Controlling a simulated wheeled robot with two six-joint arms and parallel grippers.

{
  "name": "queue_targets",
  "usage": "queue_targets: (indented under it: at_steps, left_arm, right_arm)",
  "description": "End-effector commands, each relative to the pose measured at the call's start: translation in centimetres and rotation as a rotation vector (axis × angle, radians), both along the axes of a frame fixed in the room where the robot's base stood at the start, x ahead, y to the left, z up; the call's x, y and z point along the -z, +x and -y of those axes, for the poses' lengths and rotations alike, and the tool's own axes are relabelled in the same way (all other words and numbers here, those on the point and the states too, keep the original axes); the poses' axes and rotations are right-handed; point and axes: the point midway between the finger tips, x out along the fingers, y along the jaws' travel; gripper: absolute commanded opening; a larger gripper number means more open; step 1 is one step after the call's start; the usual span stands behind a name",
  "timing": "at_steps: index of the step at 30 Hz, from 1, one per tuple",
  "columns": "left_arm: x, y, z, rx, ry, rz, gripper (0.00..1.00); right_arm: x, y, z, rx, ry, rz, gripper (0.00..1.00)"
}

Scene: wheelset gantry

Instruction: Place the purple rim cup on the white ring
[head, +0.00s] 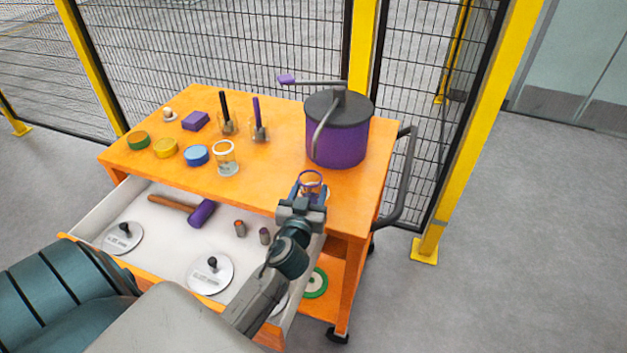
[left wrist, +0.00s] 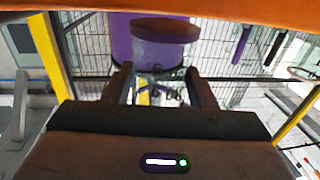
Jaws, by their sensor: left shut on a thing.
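The purple rim cup (head: 311,179) is a clear cup with a purple rim. It is at the front right of the orange tabletop in the head view, between the fingers of my left gripper (head: 309,190). My left gripper is shut on it. A pale edge, perhaps the white ring (head: 327,193), shows just right of the gripper; the rest is hidden. I cannot tell whether the cup touches it. My right gripper is not in view.
A purple pot (head: 336,142) with a crank handle stands behind the cup. The open drawer (head: 160,232) juts out in front, holding a mallet (head: 201,213) and discs.

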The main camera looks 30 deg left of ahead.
Motion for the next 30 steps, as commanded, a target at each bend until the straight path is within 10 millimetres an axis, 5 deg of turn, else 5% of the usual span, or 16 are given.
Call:
queue_targets:
  at_steps: [12, 27, 28, 30]
  left_arm:
    - [0.0, 4.7, -1.9, -0.002, 0.002, -0.003, 0.25]
    - [1.6, 4.5, -1.7, -0.001, 0.0, -0.001, 0.25]
    - [1.5, 4.5, -1.7, -0.001, 0.0, -0.001, 0.55]
    - [1.4, 4.5, -1.7, -0.001, 0.0, -0.001, 0.69]
  right_arm:
    - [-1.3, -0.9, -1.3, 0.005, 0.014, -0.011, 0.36]
    - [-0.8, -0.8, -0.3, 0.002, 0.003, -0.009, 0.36]
    - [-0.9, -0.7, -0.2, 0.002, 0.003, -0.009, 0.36]
    - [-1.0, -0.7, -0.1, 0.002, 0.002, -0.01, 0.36]
